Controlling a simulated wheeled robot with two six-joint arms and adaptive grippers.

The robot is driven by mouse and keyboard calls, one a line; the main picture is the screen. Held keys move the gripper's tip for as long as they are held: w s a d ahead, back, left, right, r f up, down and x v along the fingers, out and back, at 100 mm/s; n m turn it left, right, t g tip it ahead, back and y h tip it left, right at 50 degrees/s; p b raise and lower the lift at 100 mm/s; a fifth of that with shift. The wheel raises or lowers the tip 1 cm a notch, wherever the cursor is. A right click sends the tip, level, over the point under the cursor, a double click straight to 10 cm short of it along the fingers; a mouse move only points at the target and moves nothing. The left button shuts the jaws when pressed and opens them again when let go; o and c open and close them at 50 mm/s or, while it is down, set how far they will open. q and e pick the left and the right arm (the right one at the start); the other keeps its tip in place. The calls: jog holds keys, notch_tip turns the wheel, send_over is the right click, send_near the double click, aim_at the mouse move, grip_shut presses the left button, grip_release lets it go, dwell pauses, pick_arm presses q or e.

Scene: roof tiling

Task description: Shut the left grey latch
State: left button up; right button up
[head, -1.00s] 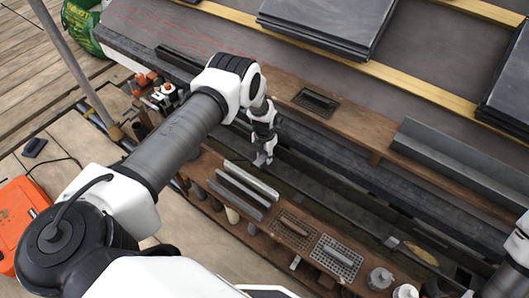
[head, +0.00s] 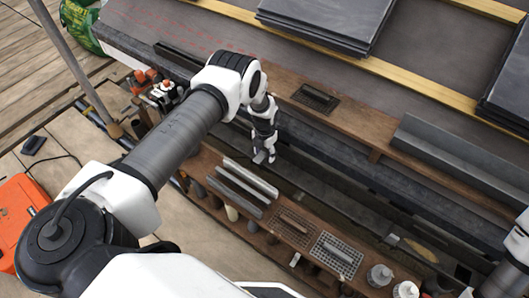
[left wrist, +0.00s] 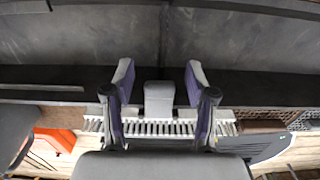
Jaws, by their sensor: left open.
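My left gripper (head: 264,157) points down into the long dark gutter channel (head: 330,195) in the head view. In the left wrist view its two fingers (left wrist: 160,90) stand apart. A small grey block (left wrist: 159,98) shows between them, with room on both sides; it looks like the left grey latch. I cannot tell whether a finger touches it. In the head view my gripper hides that spot. A similar small light-grey piece (head: 392,240) sits farther right along the channel. My right gripper is not in view; only part of my right arm shows at the right edge.
A wooden ledge in front holds grey metal strips (head: 240,190), a brown grate (head: 293,227), a light grate (head: 336,256) and white-topped pots (head: 380,276). Behind are a dark vent plate (head: 316,98), a long grey trough (head: 460,158) and stacked slates (head: 325,25).

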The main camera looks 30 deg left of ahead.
pick_arm(q)
notch_tip(320, 180, up, 12)
dwell(0.3)
jog(key=shift+f, duration=0.1)
